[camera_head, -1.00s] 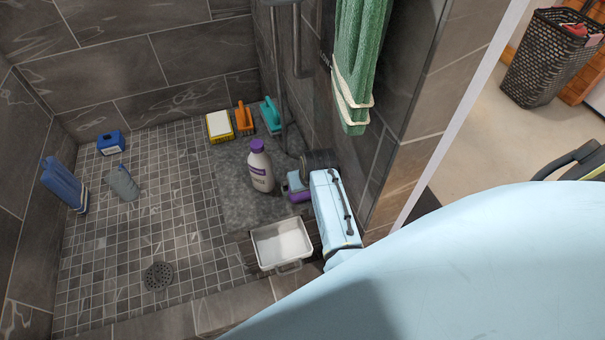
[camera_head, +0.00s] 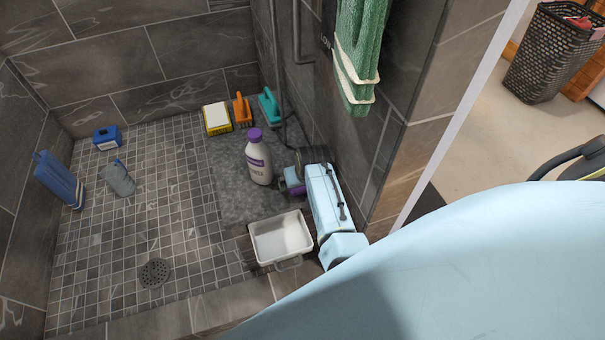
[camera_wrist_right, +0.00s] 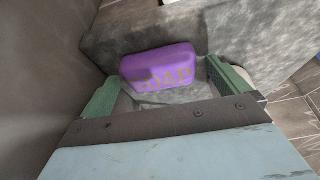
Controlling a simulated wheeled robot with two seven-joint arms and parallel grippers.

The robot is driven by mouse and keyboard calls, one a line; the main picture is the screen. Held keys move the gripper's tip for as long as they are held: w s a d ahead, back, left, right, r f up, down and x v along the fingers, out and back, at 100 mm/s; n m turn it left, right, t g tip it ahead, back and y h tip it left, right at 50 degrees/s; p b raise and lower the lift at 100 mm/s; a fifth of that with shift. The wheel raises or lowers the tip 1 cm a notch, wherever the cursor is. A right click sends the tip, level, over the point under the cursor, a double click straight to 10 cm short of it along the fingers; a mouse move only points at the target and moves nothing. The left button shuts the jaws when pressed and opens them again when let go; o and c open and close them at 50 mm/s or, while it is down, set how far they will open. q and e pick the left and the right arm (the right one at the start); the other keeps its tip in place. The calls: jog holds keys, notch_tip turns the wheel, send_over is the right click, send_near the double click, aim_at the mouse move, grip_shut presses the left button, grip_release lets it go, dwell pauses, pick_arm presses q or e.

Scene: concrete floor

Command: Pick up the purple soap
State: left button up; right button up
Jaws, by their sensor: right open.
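The purple soap (camera_wrist_right: 158,68), a rounded bar with lettering on its front face, lies on a grey stone surface in the right wrist view. In the head view only a small purple part of it (camera_head: 297,191) shows beside my right gripper. My right gripper (camera_wrist_right: 164,74) is open, with one green finger to each side of the soap's near part. Whether the fingers touch the soap cannot be told. My left gripper is not in view.
A white bottle with a purple cap (camera_head: 259,160) stands just left of my right gripper. A white tray (camera_head: 262,262) lies in front. The tiled wall (camera_head: 352,140) is close on the right.

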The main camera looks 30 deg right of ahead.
jog(key=shift+f, duration=0.1)
jog(key=shift+c, duration=0.4)
jog(key=c, duration=1)
